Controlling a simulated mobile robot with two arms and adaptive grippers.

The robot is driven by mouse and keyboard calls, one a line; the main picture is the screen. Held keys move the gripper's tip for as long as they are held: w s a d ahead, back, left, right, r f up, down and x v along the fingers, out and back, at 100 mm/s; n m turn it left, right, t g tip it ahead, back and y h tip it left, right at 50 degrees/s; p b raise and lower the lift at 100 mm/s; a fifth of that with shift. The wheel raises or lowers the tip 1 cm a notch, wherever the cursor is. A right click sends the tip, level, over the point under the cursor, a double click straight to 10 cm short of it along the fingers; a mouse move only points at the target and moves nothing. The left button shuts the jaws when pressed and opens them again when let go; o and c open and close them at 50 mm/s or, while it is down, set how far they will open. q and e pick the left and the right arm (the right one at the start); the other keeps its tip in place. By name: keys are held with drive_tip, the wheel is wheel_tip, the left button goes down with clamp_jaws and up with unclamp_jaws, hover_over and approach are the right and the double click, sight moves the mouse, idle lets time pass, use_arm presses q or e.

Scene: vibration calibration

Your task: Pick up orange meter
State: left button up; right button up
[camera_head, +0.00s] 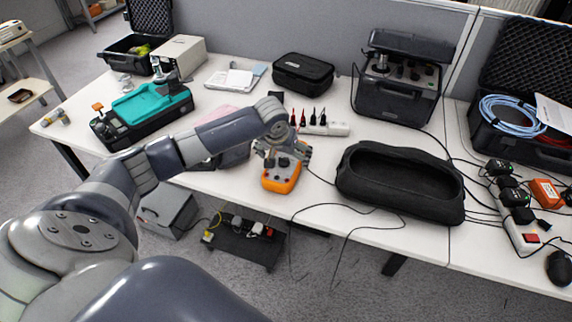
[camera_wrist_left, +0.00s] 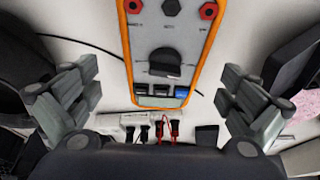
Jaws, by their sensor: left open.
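The orange meter (camera_head: 281,179) lies face up near the front edge of the white table in the head view. It has an orange rim and a grey face with a dark dial. My left gripper (camera_head: 281,152) is over its far end and hides part of it. In the left wrist view the meter (camera_wrist_left: 165,50) lies between the two spread fingers of my left gripper (camera_wrist_left: 160,95), with a gap on each side. The left gripper is open and holds nothing. My right gripper is not in view.
An empty black soft case (camera_head: 398,187) stands just right of the meter. A white power strip (camera_head: 325,128) with red and black plugs lies behind it. A thin black cable (camera_head: 318,176) runs nearby. A teal-topped device (camera_head: 150,104) is on the left.

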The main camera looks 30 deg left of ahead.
use_arm(q)
drive_tip(key=shift+a+x, duration=0.2)
drive_tip(key=shift+x, duration=2.55)
drive_tip(key=shift+s, duration=0.1)
drive_tip(key=c, duration=1.3)
drive_tip(key=shift+r, duration=0.15)
drive_tip(key=shift+c, duration=1.4)
